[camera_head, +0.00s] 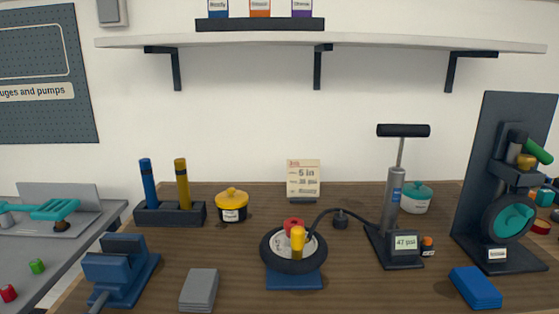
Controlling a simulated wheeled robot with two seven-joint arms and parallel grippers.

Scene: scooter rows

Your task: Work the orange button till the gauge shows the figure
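The orange button (427,241) sits on a small dark block at the right of the pump's base. The gauge (405,242) is a pale display on the base of the grey floor pump (393,200) and appears to read 47 psi. A card (303,178) at the back appears to say 5 in and 38 psi, but its print is small. A dark hose (355,217) runs from the pump to the wheel (268,252), which lies flat on a blue stand with a yellow and a red piece at its hub. Neither gripper is in view.
A blue vise (120,270), a grey block (199,289) and a blue block (475,287) lie along the front. A yellow pot (232,205) and teal pot (415,198) stand behind. A dark upright stand (505,190) holds a wheel at the right.

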